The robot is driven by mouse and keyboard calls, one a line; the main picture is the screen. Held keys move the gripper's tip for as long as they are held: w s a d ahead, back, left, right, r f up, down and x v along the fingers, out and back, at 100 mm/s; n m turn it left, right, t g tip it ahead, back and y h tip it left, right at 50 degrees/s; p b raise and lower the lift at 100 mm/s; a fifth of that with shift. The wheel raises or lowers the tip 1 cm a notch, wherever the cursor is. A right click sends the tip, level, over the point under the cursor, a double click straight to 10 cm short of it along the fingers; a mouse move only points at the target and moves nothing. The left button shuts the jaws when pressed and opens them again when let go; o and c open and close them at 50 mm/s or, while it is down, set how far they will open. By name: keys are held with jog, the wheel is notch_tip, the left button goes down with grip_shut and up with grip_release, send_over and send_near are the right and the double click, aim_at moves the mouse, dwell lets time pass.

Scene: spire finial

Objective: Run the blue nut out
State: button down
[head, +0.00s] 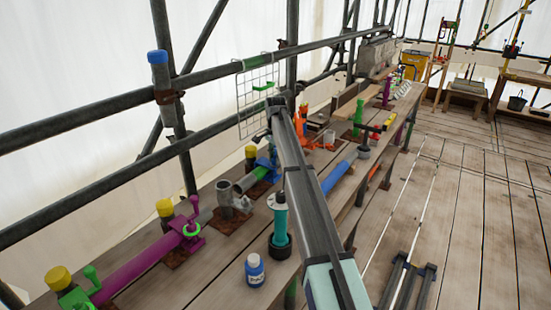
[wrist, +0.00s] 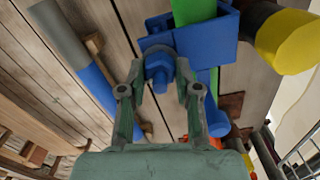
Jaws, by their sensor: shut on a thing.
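In the wrist view my gripper (wrist: 160,75) has its two green-grey fingers on either side of the blue nut (wrist: 158,76), shut on it. The nut sits at a rounded blue lug on the side of a blue clamp (wrist: 207,42). A green bar (wrist: 192,10) runs through the clamp. In the head view the blue clamp (head: 267,163) is partly visible just left of my arm. The nut and my fingertips are hidden there behind the arm.
A yellow-capped tube (wrist: 285,42) stands close to the clamp. A blue and grey pole (wrist: 92,85) lies nearby on the planks. In the head view a teal tool (head: 280,220), a small blue-labelled bottle (head: 254,268) and a purple tube (head: 135,268) crowd the bench. Scaffold rails run behind.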

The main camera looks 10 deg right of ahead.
jog(key=n, duration=0.7)
jog(key=shift+s+f, duration=0.1)
jog(key=n, duration=0.6)
jog(key=shift+n, duration=0.4)
jog(key=n, duration=0.7)
jog(key=shift+a, duration=0.1)
jog(key=n, duration=0.7)
jog(key=c, duration=0.8)
grip_release()
